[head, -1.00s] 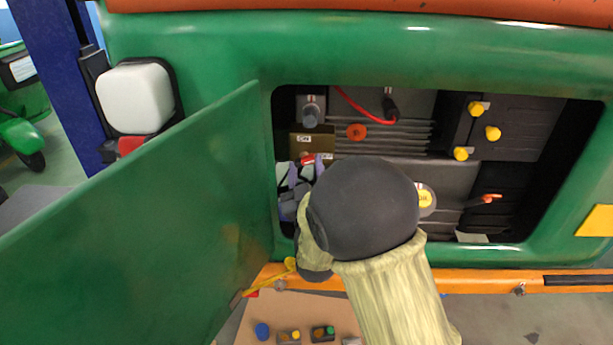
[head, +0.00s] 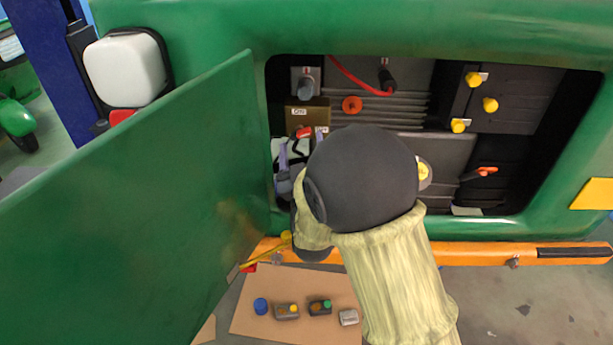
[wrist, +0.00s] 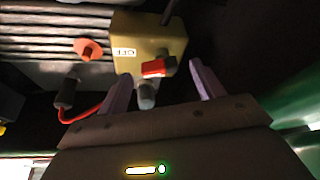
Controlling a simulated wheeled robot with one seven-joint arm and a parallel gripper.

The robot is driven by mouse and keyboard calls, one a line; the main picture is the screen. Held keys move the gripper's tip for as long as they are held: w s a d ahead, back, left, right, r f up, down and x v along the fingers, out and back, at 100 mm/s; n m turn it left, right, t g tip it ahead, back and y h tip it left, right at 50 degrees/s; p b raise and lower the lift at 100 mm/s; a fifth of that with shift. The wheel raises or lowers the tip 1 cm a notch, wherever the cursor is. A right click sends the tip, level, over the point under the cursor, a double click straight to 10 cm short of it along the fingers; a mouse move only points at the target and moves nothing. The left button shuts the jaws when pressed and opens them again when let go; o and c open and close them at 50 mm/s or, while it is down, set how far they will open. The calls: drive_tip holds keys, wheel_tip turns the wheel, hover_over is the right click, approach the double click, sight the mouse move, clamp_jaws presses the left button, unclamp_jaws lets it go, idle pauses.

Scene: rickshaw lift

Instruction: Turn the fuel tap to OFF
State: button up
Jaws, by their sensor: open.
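The fuel tap is a brass-coloured block (head: 305,112) at the left of the open bay, with a red lever (head: 304,132) at its lower edge. In the wrist view the block (wrist: 150,38) carries a white label that seems to read OFF, upside down, at its left. The red lever (wrist: 157,67) lies roughly sideways in that view, beside a grey stub (wrist: 147,94). My gripper (wrist: 159,74) is open, its two purple fingers on either side of the lever with visible gaps. In the head view my gripper (head: 298,148) is just below the tap, partly hidden by my wrist.
An open green door panel (head: 150,205) stands left of the bay. An orange knob (head: 352,105), a red cable (head: 350,75), yellow knobs (head: 473,79) and an orange-tipped lever (head: 486,171) are to the right. A cardboard sheet (head: 250,325) with small parts lies below.

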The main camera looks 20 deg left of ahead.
drive_tip(key=s+d+f+b, duration=0.1)
drive_tip(key=s+d+b, duration=0.3)
drive_tip(key=s, duration=0.6)
drive_tip(key=shift+b, duration=0.35)
drive_tip(key=shift+s+b, duration=0.2)
drive_tip(key=shift+b, duration=0.2)
drive_tip(key=s+b, duration=0.1)
drive_tip(key=b, duration=0.2)
drive_tip(key=s+d+b, duration=0.1)
drive_tip(key=b, duration=0.2)
drive_tip(key=shift+r, duration=0.15)
drive_tip(key=shift+r, duration=0.1)
